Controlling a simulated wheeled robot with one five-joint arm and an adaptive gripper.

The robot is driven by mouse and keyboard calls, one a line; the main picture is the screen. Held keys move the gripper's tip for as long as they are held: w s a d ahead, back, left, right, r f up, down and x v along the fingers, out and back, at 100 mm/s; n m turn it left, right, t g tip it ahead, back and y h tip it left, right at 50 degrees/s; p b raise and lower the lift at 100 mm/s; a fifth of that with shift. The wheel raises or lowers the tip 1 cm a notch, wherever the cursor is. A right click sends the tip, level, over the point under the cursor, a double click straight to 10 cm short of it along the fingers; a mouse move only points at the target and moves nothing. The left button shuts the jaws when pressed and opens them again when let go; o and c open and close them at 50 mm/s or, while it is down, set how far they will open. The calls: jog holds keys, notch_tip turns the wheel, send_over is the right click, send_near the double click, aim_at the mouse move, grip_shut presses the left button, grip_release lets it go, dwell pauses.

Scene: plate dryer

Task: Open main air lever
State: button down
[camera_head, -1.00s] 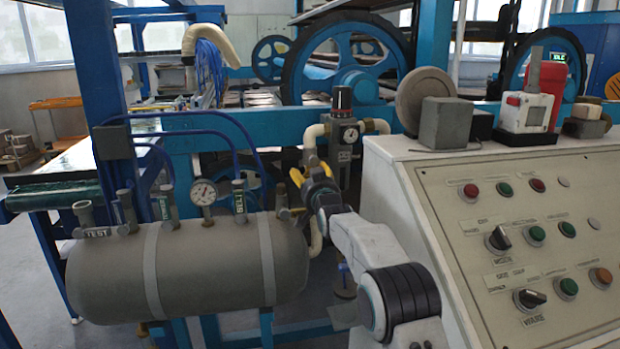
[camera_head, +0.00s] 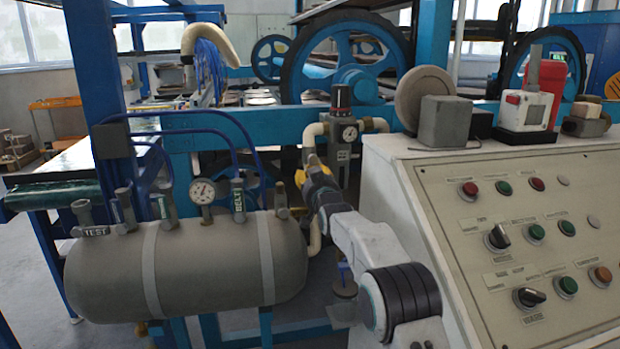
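My gripper (camera_head: 308,172) is at the end of my white arm, just right of the grey air tank (camera_head: 200,262) and below the air regulator (camera_head: 341,140). Yellow parts show at its tip; I cannot tell whether they are its fingers or a lever handle. My wrist hides the fingertips, so whether it is open or shut, or touching anything, does not show. No lever can be clearly read as the main air one. On the tank stand a valve labelled TEST (camera_head: 84,215), a valve labelled BELT (camera_head: 238,203) and further small valves.
A control panel (camera_head: 520,240) with buttons and knobs stands close on the right of my arm. A pressure gauge (camera_head: 202,191) stands on the tank. Blue hoses (camera_head: 190,133) and a blue frame beam (camera_head: 215,133) lie behind it. A small blue-handled part (camera_head: 345,272) is below my forearm.

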jog(key=shift+d+f+n+b, duration=0.1)
jog(key=shift+d+n+b, duration=0.2)
jog(key=shift+n, duration=0.2)
jog(key=shift+w+d+n, duration=0.1)
jog(key=shift+d+n, duration=0.15)
jog(key=shift+n, duration=0.75)
jog(key=shift+r, duration=0.2)
jog(key=c, duration=0.8)
grip_release()
jog(key=shift+v, duration=6)
jog(key=shift+a, duration=0.15)
